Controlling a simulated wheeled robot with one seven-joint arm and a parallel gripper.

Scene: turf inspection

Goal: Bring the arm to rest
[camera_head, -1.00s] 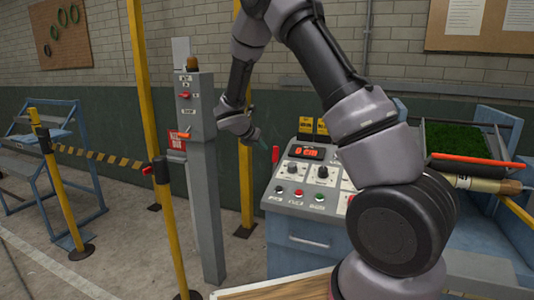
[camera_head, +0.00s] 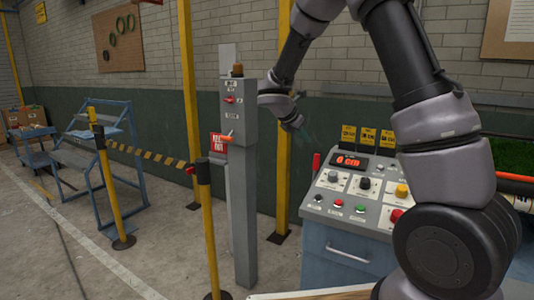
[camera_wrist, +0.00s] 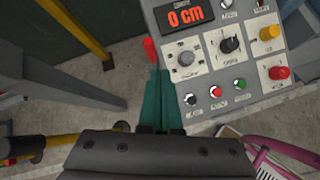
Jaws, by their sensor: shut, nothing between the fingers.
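My arm (camera_head: 437,115) rises at the right of the head view, bends over at the top and hangs its wrist down in front of the back wall. My gripper (camera_head: 306,135) is in the air between the grey post and the control panel, small and partly blurred there. In the wrist view its teal fingers (camera_wrist: 158,100) are together, with nothing between them. They point toward the floor gap by the panel's left edge, near a red lever (camera_wrist: 150,50). I cannot tell how far the fingertips are from it.
The control panel (camera_head: 352,192) has knobs, buttons and a display (camera_head: 349,161) reading 0 cm. A grey post (camera_head: 240,190) with a switch box stands left of my gripper. Yellow poles (camera_head: 281,190) and a striped barrier (camera_head: 150,155) stand nearby. Open floor lies at the left.

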